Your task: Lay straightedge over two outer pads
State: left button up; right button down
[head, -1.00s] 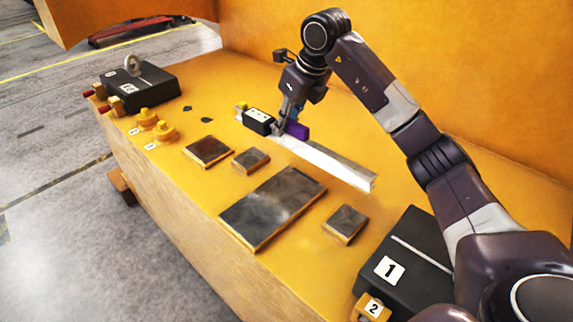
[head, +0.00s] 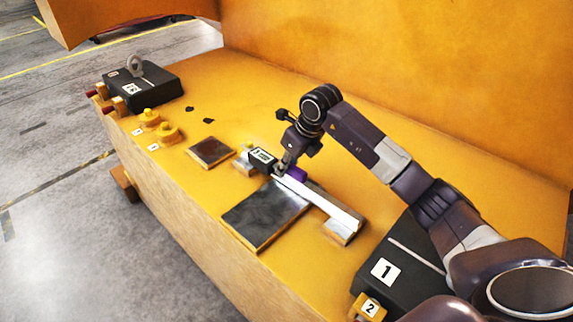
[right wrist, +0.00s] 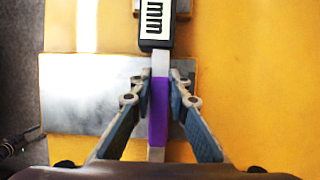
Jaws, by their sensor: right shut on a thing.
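The straightedge (head: 325,206) is a long silver bar with a purple grip (right wrist: 158,110) and a black block marked "mm" (right wrist: 156,22). My right gripper (head: 281,170) is shut on the purple grip, one finger on each side. The bar lies across the right edge of the large grey pad (head: 258,218). Its near right end is over one small outer pad (head: 340,235); its far end with the black block is over the other small pad (head: 242,165), mostly hidden. I cannot tell whether the bar touches them. My left gripper is not in view.
Another square pad (head: 212,151) lies left of the bar. Yellow knobbed pieces (head: 167,133) and a black block with a ring (head: 140,88) stand at the far left. A black block marked 1 (head: 395,272) is at the near right. An orange wall (head: 400,70) rises behind.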

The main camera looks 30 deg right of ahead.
aim_at(298, 170)
jog(key=c, duration=2.3)
grip_release()
jog(key=o, duration=0.5)
jog(key=shift+c, duration=0.2)
jog(key=shift+r, duration=0.1)
jog(key=b+v, duration=0.3)
jog(key=v, duration=0.8)
jog(key=shift+s+r, duration=0.15)
jog(key=shift+r, duration=0.05)
jog(key=shift+s+d+r, duration=0.1)
jog(key=shift+r, duration=0.15)
